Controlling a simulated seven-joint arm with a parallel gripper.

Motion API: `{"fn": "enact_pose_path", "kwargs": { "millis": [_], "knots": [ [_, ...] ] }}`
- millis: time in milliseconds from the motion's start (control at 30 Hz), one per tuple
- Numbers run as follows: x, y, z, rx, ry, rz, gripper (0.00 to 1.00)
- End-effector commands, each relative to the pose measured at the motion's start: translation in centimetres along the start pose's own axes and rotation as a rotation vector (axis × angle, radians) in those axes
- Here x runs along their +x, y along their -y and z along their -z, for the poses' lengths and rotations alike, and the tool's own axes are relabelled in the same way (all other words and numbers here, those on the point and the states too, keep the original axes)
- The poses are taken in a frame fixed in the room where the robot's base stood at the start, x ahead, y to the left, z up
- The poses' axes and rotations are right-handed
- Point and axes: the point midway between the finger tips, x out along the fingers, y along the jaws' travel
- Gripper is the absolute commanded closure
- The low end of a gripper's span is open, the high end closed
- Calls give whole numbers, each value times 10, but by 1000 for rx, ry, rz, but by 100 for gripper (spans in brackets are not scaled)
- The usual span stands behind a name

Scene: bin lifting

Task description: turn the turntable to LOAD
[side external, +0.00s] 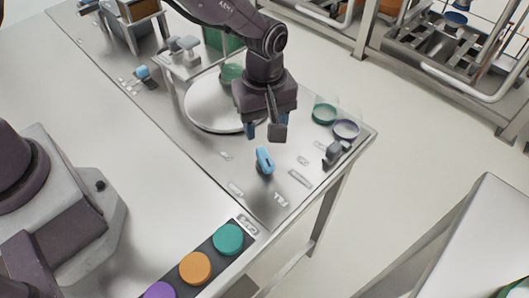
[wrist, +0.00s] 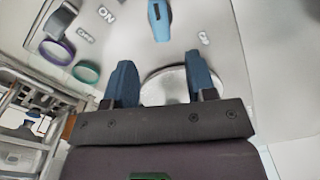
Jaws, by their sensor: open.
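The turntable (side external: 203,113) is a round white disc on the metal bench, partly behind my arm; its pale edge also shows between my fingers in the wrist view (wrist: 165,88). A blue handle (side external: 265,160) stands on the bench in front of it, with small labels around it. The handle also shows at the top of the wrist view (wrist: 159,20). My gripper (side external: 264,131) is open and empty, its blue fingers pointing down just behind the handle and apart from it in the picture. I cannot read which label is LOAD.
A green ring (side external: 325,113) and a purple ring (side external: 345,131) lie to the right, near a small grey switch (side external: 335,151). A green round item (side external: 231,73) sits at the turntable's far side. Teal (side external: 228,239), orange (side external: 195,267) and purple (side external: 160,291) buttons are in front.

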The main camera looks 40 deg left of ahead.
Motion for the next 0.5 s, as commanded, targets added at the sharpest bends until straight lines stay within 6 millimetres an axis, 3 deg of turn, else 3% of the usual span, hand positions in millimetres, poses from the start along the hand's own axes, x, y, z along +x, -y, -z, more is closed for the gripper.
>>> {"fn": "enact_pose_path", "kwargs": {
  "millis": [200, 500],
  "knots": [
    [49, 2, 1, 0, -1, 6, 49],
    [90, 1, 0, 2, 0, 2, 49]
  ]
}}
